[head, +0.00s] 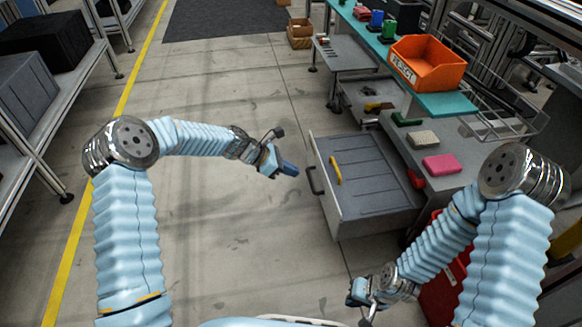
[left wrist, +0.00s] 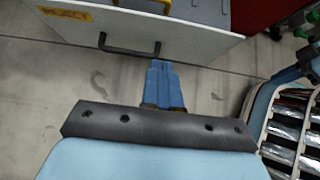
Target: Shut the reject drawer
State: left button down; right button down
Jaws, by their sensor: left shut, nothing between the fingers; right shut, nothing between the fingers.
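The reject drawer (head: 375,205) is grey with a pale front and stands pulled out below the workbench in the head view. A black bar handle (head: 315,180) is on its front, and a yellow object (head: 336,171) lies inside. In the left wrist view the drawer front (left wrist: 190,42) with its handle (left wrist: 130,46) and a yellow label is ahead. My left gripper (head: 293,169) is shut and empty, a little left of the handle and apart from it. Its blue fingers (left wrist: 164,82) point toward the drawer front. My right gripper (head: 366,305) is shut and empty, low, in front of the drawer.
An orange bin (head: 428,62) labelled REJECT sits on the teal shelf. A pink block (head: 445,164), a beige block (head: 423,138) and a green piece (head: 406,119) lie on the grey bench top. Shelves (head: 55,100) line the left. The floor left of the drawer is clear.

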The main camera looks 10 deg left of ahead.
aim_at(326, 179)
pick_arm(q)
jog(key=x, duration=0.3)
jog(key=r+x, duration=0.1)
jog(key=x, duration=0.2)
jog(key=d+x, duration=0.1)
jog(key=x, duration=0.2)
jog(key=shift+w+d+r+b, duration=0.1)
jog(key=shift+r+b, duration=0.15)
jog(key=shift+b, duration=0.1)
jog(key=shift+w+d, duration=0.15)
jog(key=shift+d, duration=0.3)
